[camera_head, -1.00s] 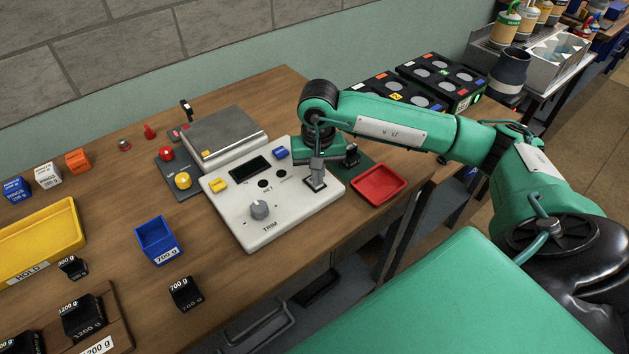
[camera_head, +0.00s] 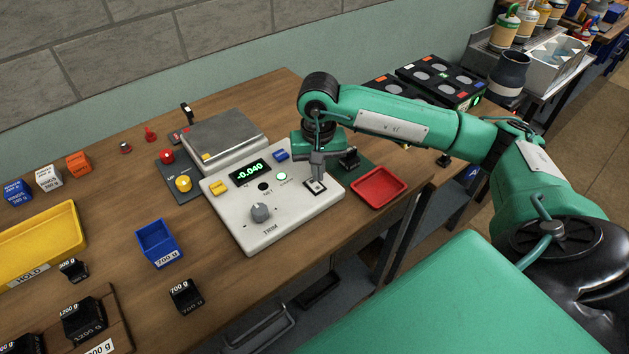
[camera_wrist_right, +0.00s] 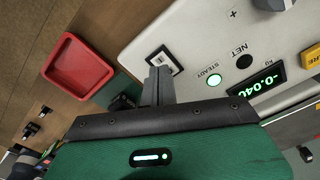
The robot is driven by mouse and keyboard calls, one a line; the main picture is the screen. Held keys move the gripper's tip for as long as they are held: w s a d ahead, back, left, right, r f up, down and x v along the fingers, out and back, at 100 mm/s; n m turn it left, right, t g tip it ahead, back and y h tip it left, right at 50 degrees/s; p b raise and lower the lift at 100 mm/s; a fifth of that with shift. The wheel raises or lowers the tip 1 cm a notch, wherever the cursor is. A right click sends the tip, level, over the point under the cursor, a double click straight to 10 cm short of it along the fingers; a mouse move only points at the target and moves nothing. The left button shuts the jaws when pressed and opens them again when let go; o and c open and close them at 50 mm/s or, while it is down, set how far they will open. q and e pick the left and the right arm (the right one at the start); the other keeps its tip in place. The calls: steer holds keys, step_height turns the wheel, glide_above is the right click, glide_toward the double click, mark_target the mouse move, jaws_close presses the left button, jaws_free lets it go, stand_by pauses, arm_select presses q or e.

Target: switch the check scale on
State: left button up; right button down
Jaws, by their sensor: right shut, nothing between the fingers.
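The check scale's white console (camera_head: 240,218) sits on the bench with its steel weighing pan (camera_head: 222,137) behind it. Its display (camera_head: 250,171) is lit and reads -0.040; it also shows in the right wrist view (camera_wrist_right: 262,83). The round STEADY light (camera_head: 281,177) glows green, also in the wrist view (camera_wrist_right: 214,80). The power switch (camera_head: 315,188), in a black-edged frame, is at the console's right side. My right gripper (camera_head: 319,177) is shut and empty, its tips right by the switch (camera_wrist_right: 163,60); contact is unclear. My left gripper is not in view.
A red tray (camera_head: 378,188) lies right of the console. A grey TRIM knob (camera_head: 260,212), a yellow button (camera_head: 219,187) and a blue button (camera_head: 281,155) stand on the console. A blue bin (camera_head: 157,243) and black weights (camera_head: 185,296) are to the left and front.

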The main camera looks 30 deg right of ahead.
mark_target(318, 188)
step_height(318, 188, up, 4)
steer(key=shift+r+p, duration=0.1)
steer(key=shift+p, duration=0.5)
